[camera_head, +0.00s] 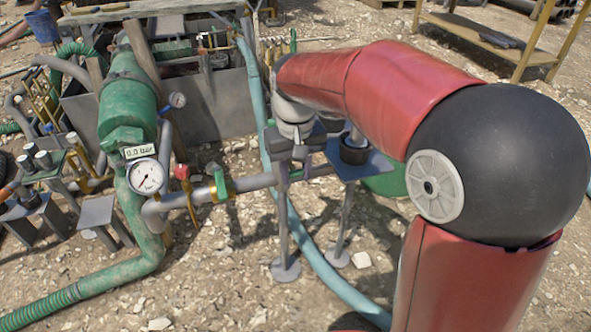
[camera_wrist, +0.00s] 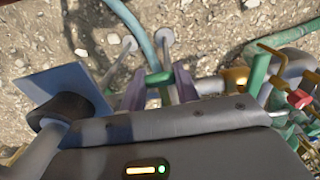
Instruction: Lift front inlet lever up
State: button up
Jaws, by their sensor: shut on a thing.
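A green bar (camera_wrist: 160,78), which looks like the front inlet lever, lies between my gripper's fingers in the wrist view. My gripper (camera_wrist: 158,88) is shut on it, with one purplish finger on each side. In the head view my gripper (camera_head: 296,170) points down at the right end of the grey inlet pipe (camera_head: 250,183). My wrist and arm hide most of the lever there, so its exact angle cannot be told.
A green upright handle (camera_head: 220,186) and a red valve handle (camera_head: 182,173) sit on the pipe to the left. A pressure gauge (camera_head: 147,177) and green tank (camera_head: 127,105) stand farther left. A blue-grey plate (camera_head: 375,163) on a thin stand is close right. A blue hose (camera_head: 318,262) runs past on gravel.

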jog(key=shift+r, duration=0.35)
jog(key=shift+w+r+p, duration=0.1)
jog(key=shift+r+p, duration=0.05)
jog(key=shift+p, duration=0.15)
jog(key=shift+w+a+r+p, duration=0.15)
jog(key=shift+w+r+p, duration=0.15)
jog(key=shift+r+p, duration=0.55)
jog(key=shift+f, duration=0.1)
jog(key=o, duration=1.8)
jog(key=shift+o, duration=0.2)
